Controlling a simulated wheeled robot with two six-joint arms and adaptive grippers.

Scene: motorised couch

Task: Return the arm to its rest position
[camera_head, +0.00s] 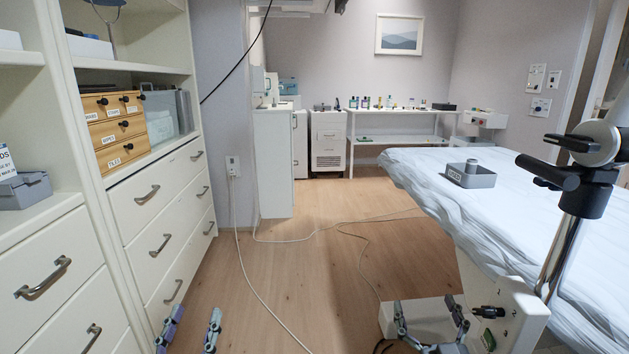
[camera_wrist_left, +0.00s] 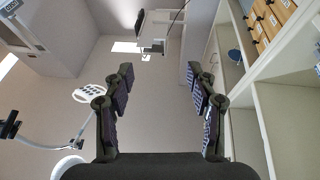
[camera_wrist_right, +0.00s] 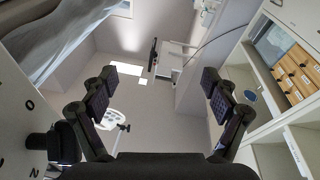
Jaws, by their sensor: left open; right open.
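My left gripper (camera_head: 191,330) shows at the bottom of the head view, left of centre, above the wood floor beside the drawers. Its fingers are spread and empty; the left wrist view shows them apart too (camera_wrist_left: 160,82). My right gripper (camera_head: 430,320) is at the bottom right of centre, in front of the couch's white end panel. It is open with nothing between its fingers, as the right wrist view shows (camera_wrist_right: 167,80). The couch (camera_head: 420,170) has a pale sheet. A black knob (camera_head: 488,312) sits on its end panel, right of my right gripper; whether they touch is unclear.
A grey labelled box (camera_head: 470,176) lies on the couch. A chrome post with a black clamp (camera_head: 572,185) rises at the couch's side. White drawers (camera_head: 160,230) line the left. Cables (camera_head: 300,240) cross the otherwise open floor. A white bench (camera_head: 400,118) stands at the back.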

